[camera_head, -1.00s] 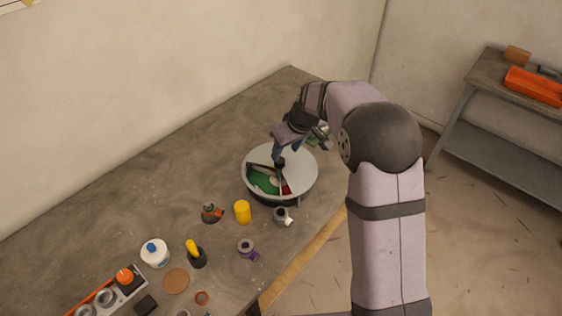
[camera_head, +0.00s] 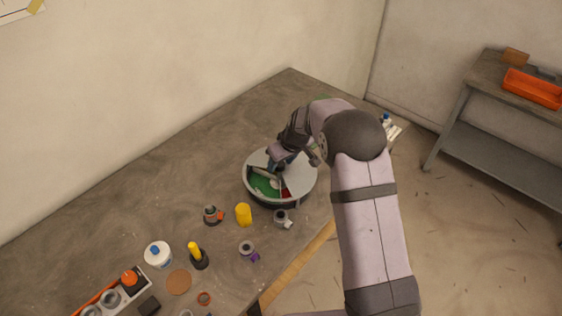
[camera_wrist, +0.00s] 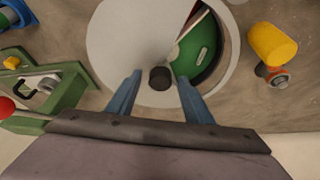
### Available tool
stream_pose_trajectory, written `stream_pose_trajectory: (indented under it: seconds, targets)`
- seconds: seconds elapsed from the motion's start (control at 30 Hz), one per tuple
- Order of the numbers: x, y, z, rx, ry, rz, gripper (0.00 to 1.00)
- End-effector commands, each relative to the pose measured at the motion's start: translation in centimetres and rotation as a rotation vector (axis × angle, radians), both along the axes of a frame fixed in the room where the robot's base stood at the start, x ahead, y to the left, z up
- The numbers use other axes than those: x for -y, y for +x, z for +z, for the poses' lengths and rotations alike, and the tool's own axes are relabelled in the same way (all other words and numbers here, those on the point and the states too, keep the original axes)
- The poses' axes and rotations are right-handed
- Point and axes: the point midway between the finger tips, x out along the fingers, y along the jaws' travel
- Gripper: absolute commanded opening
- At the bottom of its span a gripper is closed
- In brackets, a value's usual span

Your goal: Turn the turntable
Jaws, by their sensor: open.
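The turntable (camera_head: 304,184) is a round grey disc with a cut-out window, standing on the workbench. Through the window show a green section (camera_head: 265,186) and a small red section; the green one also shows in the wrist view (camera_wrist: 195,48). A dark round knob (camera_wrist: 159,78) stands at the disc's centre. My gripper (camera_wrist: 158,80) is open above the disc, with one blue finger on each side of the knob and a gap to it on both sides. In the head view my gripper (camera_head: 277,164) partly hides the disc's far side; whether the fingertips touch the disc cannot be told.
A yellow cylinder (camera_head: 243,215), a grey cup-like part (camera_head: 282,218) and a small red-and-dark part (camera_head: 212,215) stand close to the turntable. A green fixture (camera_wrist: 50,95) lies beside it. The bench's back left is bare.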

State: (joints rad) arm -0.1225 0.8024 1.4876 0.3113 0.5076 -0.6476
Motion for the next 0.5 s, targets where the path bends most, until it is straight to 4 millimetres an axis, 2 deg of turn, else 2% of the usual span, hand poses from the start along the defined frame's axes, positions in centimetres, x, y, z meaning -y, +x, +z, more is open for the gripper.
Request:
stream_pose_trajectory:
  seconds: [0.13, 0.17, 0.33, 0.5]
  targets:
    - [-0.01, 0.00, -0.01, 0.000, 0.000, 0.000, 0.46]
    - [-0.01, 0.00, -0.01, 0.000, 0.000, 0.000, 0.42]
    - [0.00, -0.01, 0.00, 0.000, 0.000, 0.000, 0.01]
    - [0.01, -0.01, 0.01, 0.000, 0.000, -0.001, 0.00]
